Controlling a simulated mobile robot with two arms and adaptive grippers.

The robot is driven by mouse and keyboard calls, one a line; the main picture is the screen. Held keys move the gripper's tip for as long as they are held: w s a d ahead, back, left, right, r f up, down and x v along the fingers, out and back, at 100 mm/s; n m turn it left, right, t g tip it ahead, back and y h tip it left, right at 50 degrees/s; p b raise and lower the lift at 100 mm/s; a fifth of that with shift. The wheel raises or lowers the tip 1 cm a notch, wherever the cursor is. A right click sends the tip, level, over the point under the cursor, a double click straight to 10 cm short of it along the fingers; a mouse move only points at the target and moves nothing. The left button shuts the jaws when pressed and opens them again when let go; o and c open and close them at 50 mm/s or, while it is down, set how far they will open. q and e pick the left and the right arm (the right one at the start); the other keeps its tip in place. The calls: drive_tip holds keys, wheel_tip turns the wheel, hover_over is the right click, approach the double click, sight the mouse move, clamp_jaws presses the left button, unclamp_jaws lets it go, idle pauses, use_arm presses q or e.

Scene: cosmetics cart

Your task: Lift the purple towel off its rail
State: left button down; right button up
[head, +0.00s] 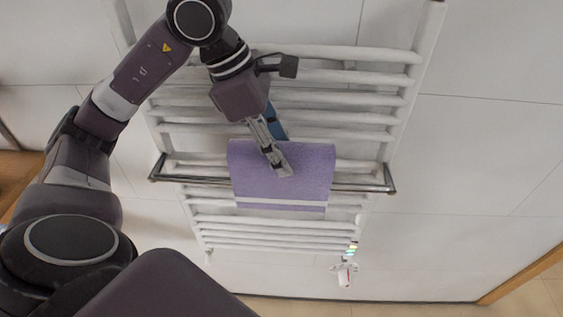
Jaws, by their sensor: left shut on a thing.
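The purple towel (305,180) hangs over the metal rail (205,180) in front of the white radiator, with a white stripe near its lower edge. My left gripper (281,168) reaches down from above and is shut on the towel near its upper middle. One finger lies over the towel's front; the other finger is mostly hidden behind. The towel still drapes over the rail. My right gripper is not in view.
The white ladder radiator (395,85) is fixed to a pale tiled wall (480,150), its bars close behind the towel. The space right of the radiator is clear.

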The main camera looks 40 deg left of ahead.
use_arm(q)
wheel_tip(320, 180, up, 20)
drive_tip(key=p, duration=0.3)
idle(0.5)
idle(0.5)
